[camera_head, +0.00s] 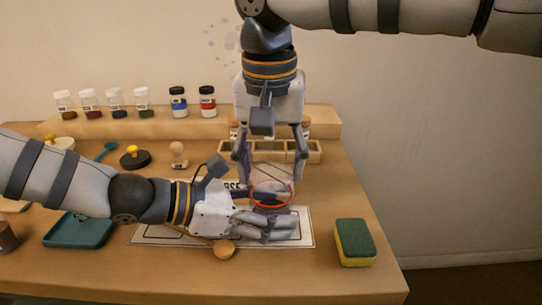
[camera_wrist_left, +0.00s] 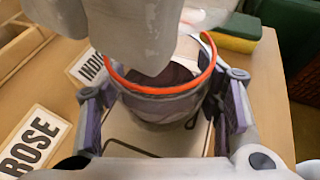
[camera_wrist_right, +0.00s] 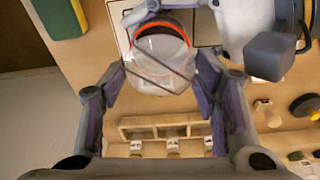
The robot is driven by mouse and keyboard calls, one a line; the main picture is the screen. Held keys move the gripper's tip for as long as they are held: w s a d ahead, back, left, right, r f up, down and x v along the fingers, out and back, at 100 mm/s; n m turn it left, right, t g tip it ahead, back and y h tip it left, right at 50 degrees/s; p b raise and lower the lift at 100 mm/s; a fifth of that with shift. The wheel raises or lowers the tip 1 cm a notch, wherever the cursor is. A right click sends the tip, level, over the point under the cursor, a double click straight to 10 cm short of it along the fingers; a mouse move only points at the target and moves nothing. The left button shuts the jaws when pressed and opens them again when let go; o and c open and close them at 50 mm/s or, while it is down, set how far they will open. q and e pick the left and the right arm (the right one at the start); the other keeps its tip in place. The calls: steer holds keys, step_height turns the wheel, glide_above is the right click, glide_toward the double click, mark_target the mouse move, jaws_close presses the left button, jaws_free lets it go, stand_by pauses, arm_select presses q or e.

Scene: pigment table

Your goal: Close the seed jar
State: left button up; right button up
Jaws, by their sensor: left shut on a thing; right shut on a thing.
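The seed jar (camera_head: 270,202) is a clear glass jar with an orange ring at its rim. It stands over the white printed mat (camera_head: 150,238). In the left wrist view the jar (camera_wrist_left: 165,108) sits between the fingers of my left gripper (camera_head: 275,212), which is shut on its body; something dark shows inside. The clear lid (camera_head: 270,177), crossed by a dark wire, is tilted up from the rim. My right gripper (camera_head: 271,160) reaches down from above and is shut on the lid, which also shows in the right wrist view (camera_wrist_right: 158,68).
A green and yellow sponge (camera_head: 355,243) lies right of the mat. A wooden spoon (camera_head: 224,249) lies in front, and a teal tray (camera_head: 78,231) at left. A compartment box (camera_head: 310,150) and a shelf with several small jars (camera_head: 114,103) stand behind.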

steer(key=shift+f, duration=0.1)
stand_by(0.3)
steer(key=shift+f, duration=0.8)
arm_select(q)
steer(key=shift+f, duration=0.1)
arm_select(e)
steer(key=shift+f, duration=0.65)
steer(key=o, duration=1.2)
steer(key=r, duration=0.4)
steer(key=s+r, duration=0.1)
steer(key=r, duration=0.7)
steer(key=shift+s+a, duration=0.1)
steer(key=shift+s, duration=0.2)
